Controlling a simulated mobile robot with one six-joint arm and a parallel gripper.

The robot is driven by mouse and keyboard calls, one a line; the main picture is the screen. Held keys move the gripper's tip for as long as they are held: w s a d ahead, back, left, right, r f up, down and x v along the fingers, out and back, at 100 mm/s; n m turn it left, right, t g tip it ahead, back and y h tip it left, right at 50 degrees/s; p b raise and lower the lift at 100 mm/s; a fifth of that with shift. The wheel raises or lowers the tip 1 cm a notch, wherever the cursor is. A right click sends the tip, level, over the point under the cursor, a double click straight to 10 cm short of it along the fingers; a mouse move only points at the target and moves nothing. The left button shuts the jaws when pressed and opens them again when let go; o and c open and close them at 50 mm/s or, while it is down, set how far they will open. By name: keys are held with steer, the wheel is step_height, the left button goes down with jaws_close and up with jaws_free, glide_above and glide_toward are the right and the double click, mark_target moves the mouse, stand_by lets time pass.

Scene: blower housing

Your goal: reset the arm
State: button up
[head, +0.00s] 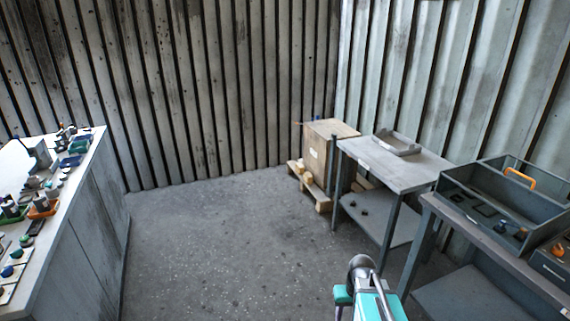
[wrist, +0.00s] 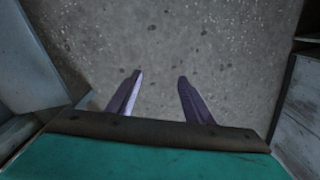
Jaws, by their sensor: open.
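My gripper shows in the wrist view (wrist: 158,80), with its two dark fingers apart and nothing between them. Bare grey floor lies beyond the fingertips. In the head view part of my teal and white arm (head: 368,298) shows at the bottom, right of the middle; the fingers cannot be made out there.
A white-topped bench (head: 75,215) with several small parts stands at the left. At the right are a grey table (head: 425,163) and a bench with a metal tray box (head: 470,205). A wooden crate (head: 318,155) stands at the back. The floor (head: 210,250) between is clear.

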steer(key=s+a+f, duration=0.1)
steer(key=s+a, duration=0.2)
steer(key=a, duration=0.2)
steer(key=s+f+g+b, duration=0.3)
steer(key=s+f+g, duration=0.2)
steer(key=s+f, duration=1.7)
steer(key=s, duration=0.3)
steer(key=shift+s+d+g+b, duration=0.25)
steer(key=shift+d+g+b, duration=0.05)
steer(key=shift+d+g, duration=0.1)
